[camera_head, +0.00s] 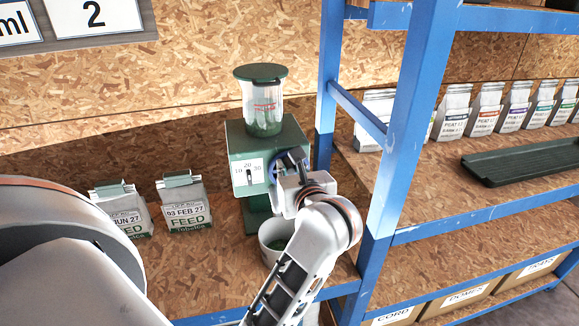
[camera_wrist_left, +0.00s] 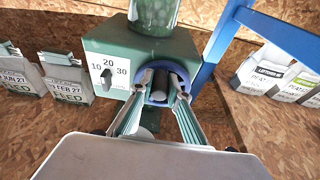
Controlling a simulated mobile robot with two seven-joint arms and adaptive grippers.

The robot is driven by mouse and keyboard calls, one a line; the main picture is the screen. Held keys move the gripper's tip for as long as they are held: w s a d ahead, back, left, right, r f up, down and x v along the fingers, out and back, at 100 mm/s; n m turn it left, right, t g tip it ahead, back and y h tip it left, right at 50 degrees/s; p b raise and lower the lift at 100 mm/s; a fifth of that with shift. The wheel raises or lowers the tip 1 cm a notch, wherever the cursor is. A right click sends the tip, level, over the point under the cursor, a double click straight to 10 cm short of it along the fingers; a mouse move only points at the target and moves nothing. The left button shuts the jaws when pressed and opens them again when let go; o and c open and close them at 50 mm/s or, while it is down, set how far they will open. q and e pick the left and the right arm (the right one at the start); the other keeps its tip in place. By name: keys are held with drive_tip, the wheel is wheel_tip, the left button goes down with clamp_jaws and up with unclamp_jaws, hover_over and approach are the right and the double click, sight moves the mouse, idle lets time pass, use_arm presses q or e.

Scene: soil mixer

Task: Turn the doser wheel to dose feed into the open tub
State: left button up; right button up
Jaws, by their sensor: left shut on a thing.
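The green doser (camera_head: 237,140) stands on the shelf with a clear lidded jar (camera_head: 263,105) on top, holding some green feed low down. Its dial (camera_head: 247,172) is marked 10, 20, 30; in the wrist view the black pointer (camera_wrist_left: 107,78) stands about upright below 20. The blue doser wheel (camera_wrist_left: 153,97) is on its front. My right gripper is out of view.
Two feed bags (camera_head: 184,205) stand left of the doser. A blue rack post (camera_head: 395,150) rises close on the right. Beyond it are a row of peat bags (camera_head: 484,110) and a dark green tray (camera_head: 520,160). Labelled boxes (camera_head: 465,297) sit lower right.

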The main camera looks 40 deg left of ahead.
sight(276, 174)
use_arm(q)
drive_tip(key=shift+s+a+f, duration=0.45)
drive_tip(key=shift+s+f, duration=0.1)
drive_tip(key=shift+s, duration=0.05)
drive_tip(key=shift+b, duration=0.3)
drive_tip(key=shift+s+a+f+b, duration=0.2)
drive_tip(key=shift+f+b, duration=0.15)
drive_tip(key=shift+f, duration=0.15)
drive_tip(key=shift+s+a+f+b, duration=0.1)
drive_tip(key=shift+s+f+b, duration=0.15)
drive_tip(key=shift+f, duration=0.25)
drive_tip(key=shift+w+r, duration=0.1)
